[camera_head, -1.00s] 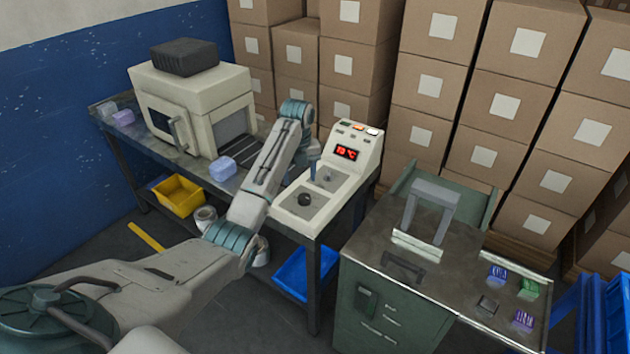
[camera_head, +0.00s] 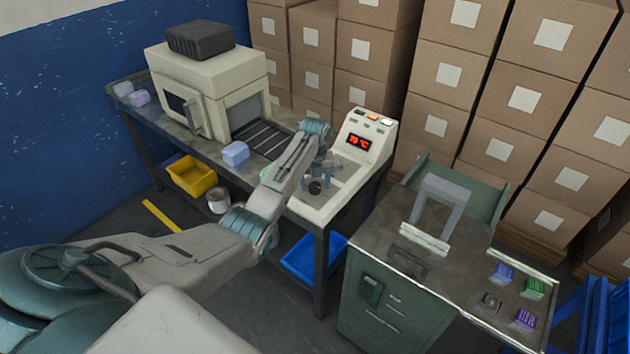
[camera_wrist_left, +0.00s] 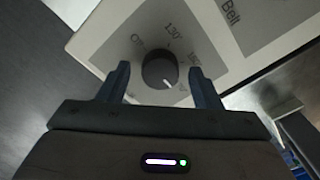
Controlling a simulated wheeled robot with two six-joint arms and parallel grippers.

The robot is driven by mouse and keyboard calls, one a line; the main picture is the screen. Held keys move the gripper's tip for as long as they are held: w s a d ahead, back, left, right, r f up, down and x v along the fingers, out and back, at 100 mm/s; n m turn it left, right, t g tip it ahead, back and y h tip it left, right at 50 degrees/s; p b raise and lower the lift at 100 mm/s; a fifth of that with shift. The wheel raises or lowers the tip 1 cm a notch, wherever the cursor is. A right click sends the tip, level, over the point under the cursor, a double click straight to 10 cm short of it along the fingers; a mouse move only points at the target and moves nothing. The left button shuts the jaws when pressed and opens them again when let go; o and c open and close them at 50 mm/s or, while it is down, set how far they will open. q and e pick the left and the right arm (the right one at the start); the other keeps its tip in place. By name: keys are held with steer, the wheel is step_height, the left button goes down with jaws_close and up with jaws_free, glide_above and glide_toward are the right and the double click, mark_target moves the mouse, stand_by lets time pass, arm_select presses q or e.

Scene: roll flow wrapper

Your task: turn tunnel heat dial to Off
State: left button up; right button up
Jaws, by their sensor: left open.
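The tunnel heat dial (camera_wrist_left: 160,70) is a round black knob on a grey patch of the cream control panel. Marks around it include an "O", "130°" and a partly hidden higher number. Its white pointer line faces down and slightly right in the wrist view, away from the "O". My left gripper (camera_wrist_left: 160,84) is open, with one finger on each side of the dial; I cannot tell whether they touch it. In the head view, my left gripper (camera_head: 318,176) is over the panel, close to the black dial (camera_head: 315,187). My right gripper is not in view.
The control box (camera_head: 360,145) has a red digital display and several buttons. A second panel patch marked "Bell" (camera_wrist_left: 230,15) lies beside the dial. The cream tunnel machine (camera_head: 210,90) and a lilac block (camera_head: 235,153) stand left. A green cabinet (camera_head: 400,300) stands right.

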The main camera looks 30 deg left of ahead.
arm_select(q)
steer(key=shift+c, duration=0.2)
steer(key=c, duration=1)
steer(key=shift+o, duration=0.2)
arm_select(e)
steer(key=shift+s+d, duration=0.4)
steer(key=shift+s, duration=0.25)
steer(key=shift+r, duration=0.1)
